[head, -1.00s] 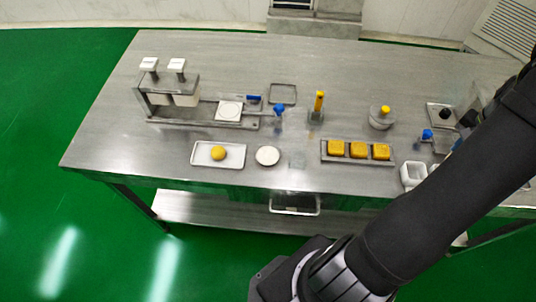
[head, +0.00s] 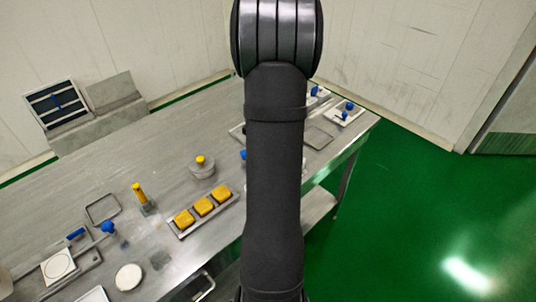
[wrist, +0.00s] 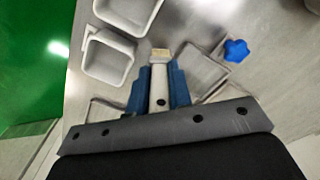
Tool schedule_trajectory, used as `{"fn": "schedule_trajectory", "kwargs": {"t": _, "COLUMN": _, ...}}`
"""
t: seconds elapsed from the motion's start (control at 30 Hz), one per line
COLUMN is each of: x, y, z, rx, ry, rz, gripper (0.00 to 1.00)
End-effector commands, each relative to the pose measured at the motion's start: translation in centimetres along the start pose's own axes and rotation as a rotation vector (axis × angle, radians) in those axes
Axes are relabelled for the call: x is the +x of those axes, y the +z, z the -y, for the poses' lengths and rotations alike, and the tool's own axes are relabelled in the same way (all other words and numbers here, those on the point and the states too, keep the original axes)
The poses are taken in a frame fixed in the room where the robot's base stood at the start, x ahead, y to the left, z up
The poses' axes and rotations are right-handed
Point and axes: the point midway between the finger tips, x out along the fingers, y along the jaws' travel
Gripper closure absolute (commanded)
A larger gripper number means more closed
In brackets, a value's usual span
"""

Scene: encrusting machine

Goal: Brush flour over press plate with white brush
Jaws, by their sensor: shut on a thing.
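In the wrist view my gripper (wrist: 160,92) has its blue fingers closed around a white brush (wrist: 159,78). The brush's pale tan tip (wrist: 160,55) points away from the gripper, toward the top of the picture. In the head view my arm hides the gripper and brush. A white square plate with a round ring (head: 58,266), which looks like the press plate, lies at the lower left of the head view, far from my arm. I cannot tell whether flour lies on it.
Two white containers (wrist: 108,57) and a blue star knob (wrist: 236,50) are close to the brush in the wrist view. A tray of yellow blocks (head: 222,208), a lidded pot (head: 202,169) and a white round disc (head: 128,277) stand on the steel table.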

Motion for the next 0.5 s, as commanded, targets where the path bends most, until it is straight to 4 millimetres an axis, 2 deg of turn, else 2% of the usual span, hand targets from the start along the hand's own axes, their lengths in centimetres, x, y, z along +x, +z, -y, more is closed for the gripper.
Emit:
{"fn": "schedule_trajectory", "kwargs": {"t": 0.17, "x": -0.1, "y": -0.1, "z": 0.0, "rx": 0.000, "ry": 0.000, "rz": -0.001, "gripper": 1.00}}
{"fn": "schedule_trajectory", "kwargs": {"t": 0.27, "x": -1.0, "y": -0.4, "z": 0.1, "rx": 0.000, "ry": 0.004, "rz": -0.002, "gripper": 1.00}}
{"fn": "schedule_trajectory", "kwargs": {"t": 0.37, "x": -3.1, "y": -1.1, "z": 0.2, "rx": -0.001, "ry": 0.012, "rz": -0.004, "gripper": 1.00}}
{"fn": "schedule_trajectory", "kwargs": {"t": 0.5, "x": -8.5, "y": -2.2, "z": 0.9, "rx": -0.003, "ry": 0.035, "rz": -0.001, "gripper": 1.00}}
